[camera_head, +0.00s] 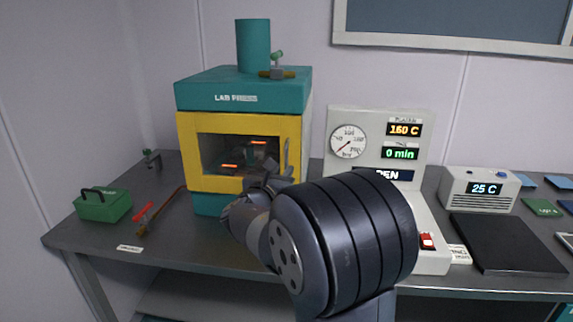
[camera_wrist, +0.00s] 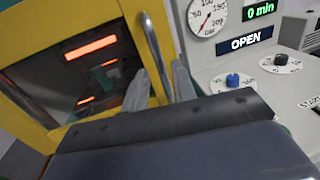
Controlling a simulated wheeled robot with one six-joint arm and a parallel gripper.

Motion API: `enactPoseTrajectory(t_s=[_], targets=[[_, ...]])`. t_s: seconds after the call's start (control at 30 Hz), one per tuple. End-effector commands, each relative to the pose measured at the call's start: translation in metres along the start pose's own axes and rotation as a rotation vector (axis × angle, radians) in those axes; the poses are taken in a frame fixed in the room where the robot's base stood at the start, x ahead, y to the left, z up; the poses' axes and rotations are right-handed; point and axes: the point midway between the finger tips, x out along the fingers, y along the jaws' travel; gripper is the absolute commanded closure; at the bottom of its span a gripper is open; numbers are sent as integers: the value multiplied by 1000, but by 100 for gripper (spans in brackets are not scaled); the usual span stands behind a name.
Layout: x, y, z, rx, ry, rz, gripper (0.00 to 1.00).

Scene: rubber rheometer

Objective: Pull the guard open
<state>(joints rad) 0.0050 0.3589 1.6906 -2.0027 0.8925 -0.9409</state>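The guard is a yellow framed door with a dark window (camera_head: 205,183) on the front of the teal lab press (camera_head: 243,95). It looks shut, flush with the press front. Its upright grey handle (camera_head: 287,153) is on the right side. In the wrist view the guard (camera_wrist: 118,12) is at the left and the handle (camera_wrist: 152,50) runs down between my two fingers. My gripper (camera_wrist: 161,82) is open, with one finger on each side of the handle; I cannot tell whether either touches it. In the head view my gripper (camera_head: 270,172) is at the guard's lower right, partly hidden by my wrist.
Right of the press stands a control console (camera_head: 380,118) with a gauge, displays and an OPEN sign, close to my gripper. A green box (camera_head: 103,206), a red-handled tool and a rod lie at the left. Orange glowing bars show inside the press.

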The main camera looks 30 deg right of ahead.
Motion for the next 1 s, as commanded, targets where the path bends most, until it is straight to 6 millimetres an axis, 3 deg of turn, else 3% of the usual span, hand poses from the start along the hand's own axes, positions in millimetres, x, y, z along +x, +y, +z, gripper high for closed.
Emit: enactPoseTrajectory(t_s=[0.1,0.23,0.63,0.93,1.0], targets=[[21,-1,0,0,1,-3,74],[35,-1,0,0,0,-1,74],[42,0,0,1,0,0,74],[42,0,0,1,0,0,99],[42,0,0,1,0,0,100]])
